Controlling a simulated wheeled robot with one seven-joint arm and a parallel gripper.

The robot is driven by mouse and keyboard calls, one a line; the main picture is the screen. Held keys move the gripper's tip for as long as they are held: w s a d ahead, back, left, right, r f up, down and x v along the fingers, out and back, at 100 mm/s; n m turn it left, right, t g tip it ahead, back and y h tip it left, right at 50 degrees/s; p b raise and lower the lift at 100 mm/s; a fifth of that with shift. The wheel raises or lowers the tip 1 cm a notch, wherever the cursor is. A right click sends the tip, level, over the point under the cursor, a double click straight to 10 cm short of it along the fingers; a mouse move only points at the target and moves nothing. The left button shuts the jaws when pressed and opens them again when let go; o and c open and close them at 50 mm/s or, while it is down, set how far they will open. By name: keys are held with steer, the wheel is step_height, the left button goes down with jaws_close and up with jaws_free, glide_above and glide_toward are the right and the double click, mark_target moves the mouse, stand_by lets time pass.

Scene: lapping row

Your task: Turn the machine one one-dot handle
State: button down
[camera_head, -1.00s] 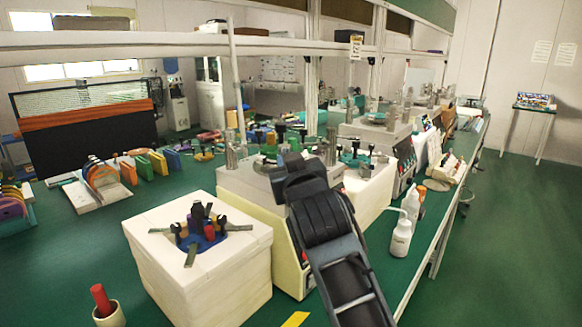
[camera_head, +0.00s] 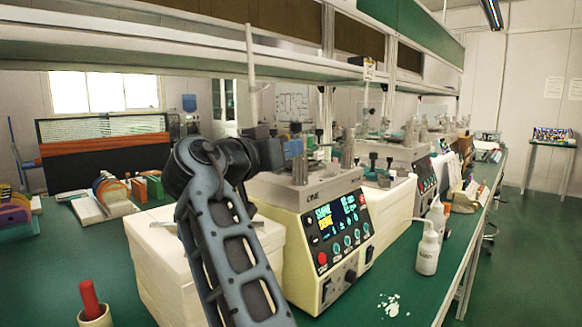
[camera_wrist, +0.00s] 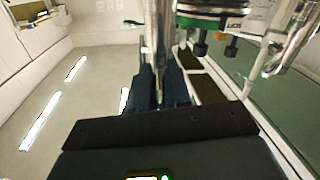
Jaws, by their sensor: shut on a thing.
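Machine one (camera_head: 318,250) is a cream unit with a lit display, round buttons and the label "ONE" on its grey top. Metal posts (camera_head: 347,150) stand on that top. My gripper (camera_head: 294,149) is at the top's back left, seen side-on past my arm. In the wrist view its dark fingers (camera_wrist: 158,92) are closed around a slim metal part (camera_wrist: 158,62). No dot mark shows on this part, so I cannot tell which handle it is. A round green and black piece (camera_wrist: 205,22) with dark knobs (camera_wrist: 200,48) is close beside it.
A white box (camera_head: 160,262) stands left of the machine, partly behind my arm. A red-handled tool in a cup (camera_head: 94,318) is at front left. A shelf (camera_head: 200,45) runs overhead.

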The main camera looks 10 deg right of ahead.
steer(key=shift+w+a+m+g+h+b, duration=0.15)
steer(key=shift+w+m+g+h+b, duration=0.1)
steer(key=shift+m+g+h+b, duration=0.4)
steer(key=shift+g, duration=0.25)
steer(key=c, duration=1.1)
jaws_free()
steer(key=shift+v, duration=3.9)
